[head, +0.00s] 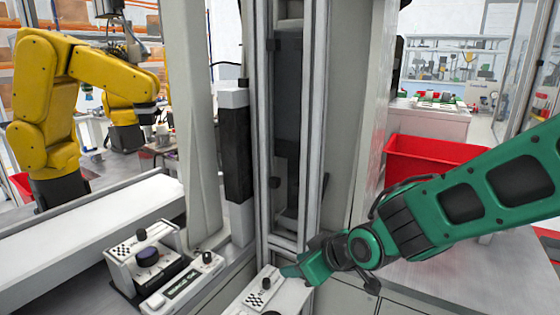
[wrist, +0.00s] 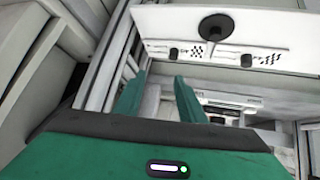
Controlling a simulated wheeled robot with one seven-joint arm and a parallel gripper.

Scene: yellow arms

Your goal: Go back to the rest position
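My green arm reaches in from the right in the head view, and my gripper (head: 290,270) is low at the centre, over a white control box (head: 268,293) with a checkered mark. The box partly leaves the frame at the bottom. In the wrist view the two green fingers of my gripper (wrist: 158,95) stand apart with a clear gap. Nothing shows between them. A white panel (wrist: 290,30) with a black knob (wrist: 216,27) lies beyond the fingers. I cannot tell how far the fingertips are from it.
A grey metal column (head: 290,120) stands just behind my gripper. More control boxes (head: 150,265) stand at the lower left beside a white conveyor (head: 90,225). A red bin (head: 425,160) sits behind my arm on the right. Yellow robot arms (head: 45,110) stand at the far left.

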